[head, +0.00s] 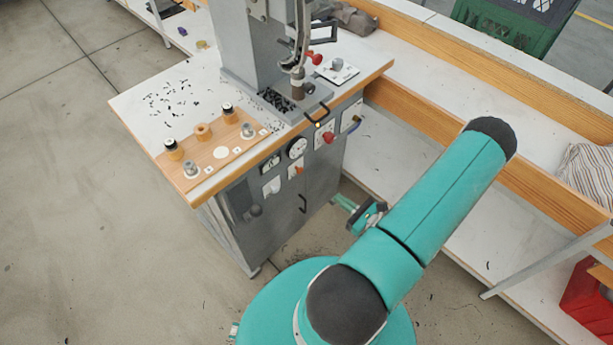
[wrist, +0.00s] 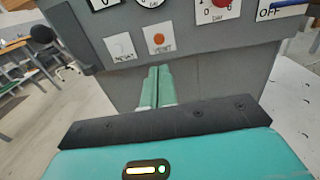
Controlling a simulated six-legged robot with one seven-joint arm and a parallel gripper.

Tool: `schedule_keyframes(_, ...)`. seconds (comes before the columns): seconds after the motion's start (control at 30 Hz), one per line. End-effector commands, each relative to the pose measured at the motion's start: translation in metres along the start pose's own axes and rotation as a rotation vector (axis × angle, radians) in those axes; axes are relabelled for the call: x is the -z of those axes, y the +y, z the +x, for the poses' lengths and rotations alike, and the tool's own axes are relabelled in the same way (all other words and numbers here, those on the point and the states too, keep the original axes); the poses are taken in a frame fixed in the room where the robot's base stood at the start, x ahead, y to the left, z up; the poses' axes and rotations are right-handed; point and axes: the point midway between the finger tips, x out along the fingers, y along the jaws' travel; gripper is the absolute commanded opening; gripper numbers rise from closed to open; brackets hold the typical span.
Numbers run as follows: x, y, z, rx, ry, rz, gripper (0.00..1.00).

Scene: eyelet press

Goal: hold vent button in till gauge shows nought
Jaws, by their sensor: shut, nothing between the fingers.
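The vent button (wrist: 158,40) is an orange round button on a white plate marked VENT, on the grey front of the press. It also shows in the head view (head: 296,170). The round white gauge (head: 297,148) sits just above it; its needle is too small to read. In the wrist view only the gauge's lower edge (wrist: 150,2) shows. My gripper (wrist: 158,70) has its two pale green fingers shut together and empty. The fingertips appear below the button in the wrist view, apart from it. In the head view my gripper (head: 338,198) shows right of the cabinet.
A white-plated control (wrist: 120,47) is left of the button. A red knob (head: 327,138) and a blue lever marked OFF (wrist: 285,10) are to the right. The bench (head: 400,150) runs along the right.

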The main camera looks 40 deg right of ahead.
Motion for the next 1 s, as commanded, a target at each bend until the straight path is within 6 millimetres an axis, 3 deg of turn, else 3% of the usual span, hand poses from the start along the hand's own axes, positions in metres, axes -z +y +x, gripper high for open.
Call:
schedule_keyframes(0.27,0.000,0.001,0.016,-0.005,0.000,-0.001,0.00)
schedule_keyframes(0.8,0.000,0.004,0.118,-0.005,-0.001,-0.001,0.00)
schedule_keyframes(1.0,0.000,0.003,0.139,-0.004,0.000,-0.001,0.00)
